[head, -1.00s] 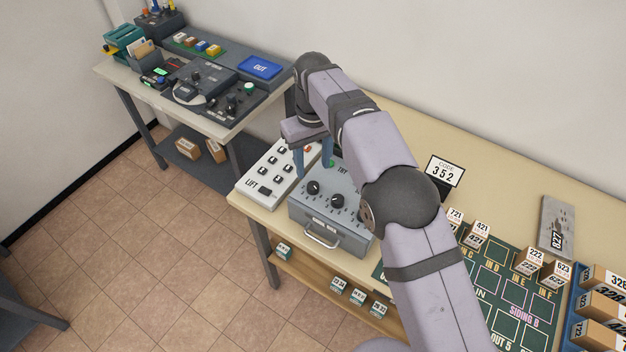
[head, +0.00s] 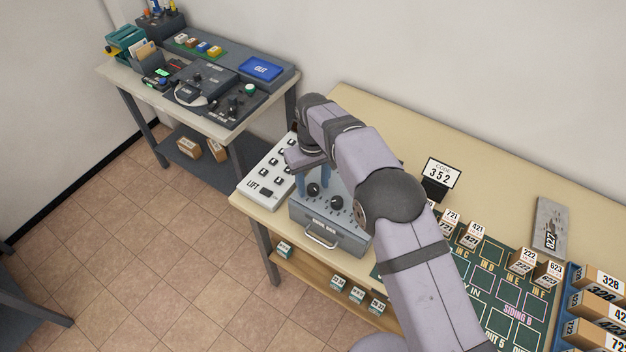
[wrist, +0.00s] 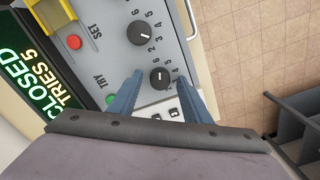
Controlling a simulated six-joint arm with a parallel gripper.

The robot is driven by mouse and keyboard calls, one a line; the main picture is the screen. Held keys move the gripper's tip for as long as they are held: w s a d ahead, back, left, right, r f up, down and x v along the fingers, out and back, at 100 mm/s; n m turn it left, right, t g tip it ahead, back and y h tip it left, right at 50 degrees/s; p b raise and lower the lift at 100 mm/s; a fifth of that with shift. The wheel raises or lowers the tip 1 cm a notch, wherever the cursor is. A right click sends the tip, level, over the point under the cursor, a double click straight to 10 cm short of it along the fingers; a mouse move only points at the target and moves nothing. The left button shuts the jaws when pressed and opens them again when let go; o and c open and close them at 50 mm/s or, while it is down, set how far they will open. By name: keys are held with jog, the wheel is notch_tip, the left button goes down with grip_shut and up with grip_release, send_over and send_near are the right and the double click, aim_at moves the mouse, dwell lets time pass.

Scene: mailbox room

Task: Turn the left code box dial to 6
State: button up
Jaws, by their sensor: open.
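The grey code box (head: 330,232) stands at the left end of the beige table, with a handle on its front. Its left dial (head: 313,189) is black and round. It also shows in the wrist view (wrist: 160,79), where its pale mark points to the lower right; the number it meets is unclear. The right dial (head: 337,203) sits beside it, also in the wrist view (wrist: 140,34). My gripper (head: 313,182) is open and pointing down at the left dial, its blue fingers on either side of it in the wrist view (wrist: 160,76). Contact cannot be told.
A white LIFT panel (head: 266,172) adjoins the box on the left. A CODE card (head: 441,173) reads 352. In the wrist view, the box display (wrist: 38,85) reads CLOSED, TRIES 5, near a red button (wrist: 74,42) and a green TRY button (wrist: 111,99).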

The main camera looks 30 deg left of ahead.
aim_at(313, 187)
jog(key=shift+c, duration=0.2)
jog(key=c, duration=1)
jog(key=shift+n+b, duration=0.35)
jog(key=shift+n, duration=0.45)
jog(key=o, duration=1)
jog(key=shift+o, duration=0.2)
jog(key=shift+r+b, duration=1.35)
jog(key=shift+r, duration=2.3)
